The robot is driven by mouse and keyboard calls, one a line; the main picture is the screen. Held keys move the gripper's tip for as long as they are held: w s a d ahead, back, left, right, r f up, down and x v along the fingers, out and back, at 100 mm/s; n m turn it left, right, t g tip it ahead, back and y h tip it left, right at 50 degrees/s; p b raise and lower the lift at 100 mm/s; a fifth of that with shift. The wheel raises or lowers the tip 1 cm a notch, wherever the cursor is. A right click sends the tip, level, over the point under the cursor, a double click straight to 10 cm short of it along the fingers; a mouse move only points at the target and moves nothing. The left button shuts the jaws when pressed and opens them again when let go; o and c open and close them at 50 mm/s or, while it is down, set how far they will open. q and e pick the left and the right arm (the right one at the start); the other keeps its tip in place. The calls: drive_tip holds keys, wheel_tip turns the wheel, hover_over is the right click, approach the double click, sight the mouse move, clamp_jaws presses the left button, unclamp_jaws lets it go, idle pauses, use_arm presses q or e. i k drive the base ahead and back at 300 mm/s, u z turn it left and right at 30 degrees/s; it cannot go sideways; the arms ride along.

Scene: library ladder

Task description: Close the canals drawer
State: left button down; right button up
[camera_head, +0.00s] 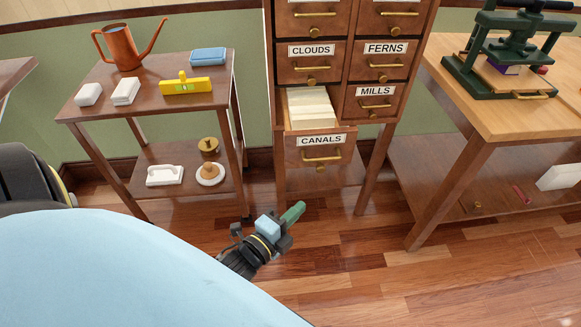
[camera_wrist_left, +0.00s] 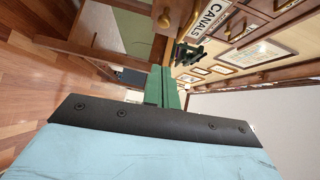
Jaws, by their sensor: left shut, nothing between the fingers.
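The canals drawer (camera_head: 320,154) is at the bottom left of the wooden card cabinet and stands pulled out, with white cards (camera_head: 309,107) showing inside it. Its front has a CANALS label and a brass handle. In the left wrist view the CANALS label (camera_wrist_left: 209,17) shows at the top, turned on its side. My left gripper (camera_head: 298,208) is shut and empty, with its green fingers in front of and below the drawer, a little to its left and apart from it. The green fingers also show in the left wrist view (camera_wrist_left: 163,86). My right gripper is not in view.
The clouds drawer (camera_head: 312,64), ferns drawer (camera_head: 382,67) and mills drawer (camera_head: 375,101) look shut. A side table (camera_head: 150,105) with a copper watering can (camera_head: 125,46) stands left. A workbench (camera_head: 505,115) with a green press (camera_head: 510,60) stands right. The floor before the cabinet is clear.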

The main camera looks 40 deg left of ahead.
sight(313, 134)
drive_tip(key=k, duration=1)
